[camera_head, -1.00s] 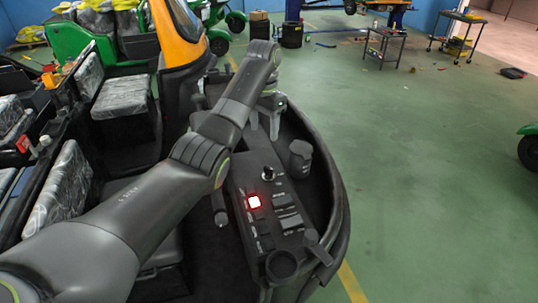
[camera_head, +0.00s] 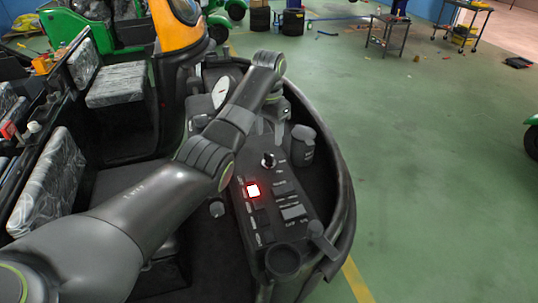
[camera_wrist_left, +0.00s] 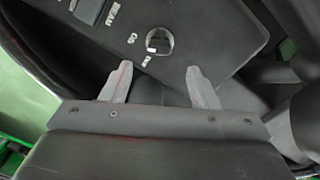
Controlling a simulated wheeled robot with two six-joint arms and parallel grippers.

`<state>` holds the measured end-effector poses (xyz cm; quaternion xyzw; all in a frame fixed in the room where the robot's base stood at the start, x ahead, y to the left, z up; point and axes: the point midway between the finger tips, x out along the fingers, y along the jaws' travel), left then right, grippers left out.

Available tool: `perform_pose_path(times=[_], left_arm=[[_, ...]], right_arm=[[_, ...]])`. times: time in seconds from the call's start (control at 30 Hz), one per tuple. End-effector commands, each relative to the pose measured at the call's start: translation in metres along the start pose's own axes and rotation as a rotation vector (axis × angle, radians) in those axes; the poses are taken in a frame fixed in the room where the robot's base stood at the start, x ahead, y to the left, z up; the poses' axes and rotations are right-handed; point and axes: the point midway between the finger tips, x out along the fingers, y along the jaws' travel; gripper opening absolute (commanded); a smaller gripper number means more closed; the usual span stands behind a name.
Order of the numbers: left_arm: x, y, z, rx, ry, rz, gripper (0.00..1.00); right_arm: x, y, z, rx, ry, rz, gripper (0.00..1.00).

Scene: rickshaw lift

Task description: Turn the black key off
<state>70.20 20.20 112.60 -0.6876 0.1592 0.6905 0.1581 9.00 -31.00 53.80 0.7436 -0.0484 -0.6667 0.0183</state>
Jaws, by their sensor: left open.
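The black key (camera_head: 268,160) sits in a round switch with a pale ring at the far end of the dark control panel (camera_head: 262,222). In the left wrist view the key (camera_wrist_left: 158,42) lies in its ring between small white markings, ahead of the gap between my fingers. My left gripper (camera_head: 270,137) is open and empty, just beyond the key in the head view. In the wrist view its two grey fingers (camera_wrist_left: 158,70) are spread and do not touch the key. My right gripper is not in view.
A lit red button (camera_head: 253,190) and several switches share the panel. A dark cup-like part (camera_head: 302,143) stands right of my gripper, and a round holder (camera_head: 283,260) is at the panel's near end. Plastic-wrapped seats (camera_head: 125,85) are at left. Open green floor lies right.

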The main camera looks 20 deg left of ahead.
Motion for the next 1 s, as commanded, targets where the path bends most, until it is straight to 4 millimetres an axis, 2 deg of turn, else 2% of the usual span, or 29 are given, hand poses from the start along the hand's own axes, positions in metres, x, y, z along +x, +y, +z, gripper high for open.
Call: perform_pose_path(times=[0.03, 0.13, 0.3, 0.4, 0.6, 0.83, 1.0], left_arm=[[0.008, 0.001, 0.0, 0.0, -0.004, 0.002, 0.55], [0.03, 0.0, 0.001, 0.0, -0.004, 0.001, 0.55], [0.06, 0.0, 0.0, 0.001, -0.002, 0.001, 0.55], [0.071, 0.0, 0.0, 0.001, -0.001, 0.0, 0.55], [0.081, 0.0, 0.0, 0.001, 0.001, -0.002, 0.55], [0.082, 0.0, -0.001, 0.001, 0.002, -0.002, 0.55], [0.081, 0.0, 0.0, 0.001, 0.002, -0.002, 0.32]], right_arm=[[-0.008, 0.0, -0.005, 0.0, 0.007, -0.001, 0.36], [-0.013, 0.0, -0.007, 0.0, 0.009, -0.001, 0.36], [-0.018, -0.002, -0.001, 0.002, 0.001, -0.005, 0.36], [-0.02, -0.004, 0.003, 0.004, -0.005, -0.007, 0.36], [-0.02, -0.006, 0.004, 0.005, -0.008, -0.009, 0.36], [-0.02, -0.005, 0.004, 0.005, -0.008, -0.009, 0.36], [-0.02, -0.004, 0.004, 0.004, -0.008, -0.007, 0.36]])
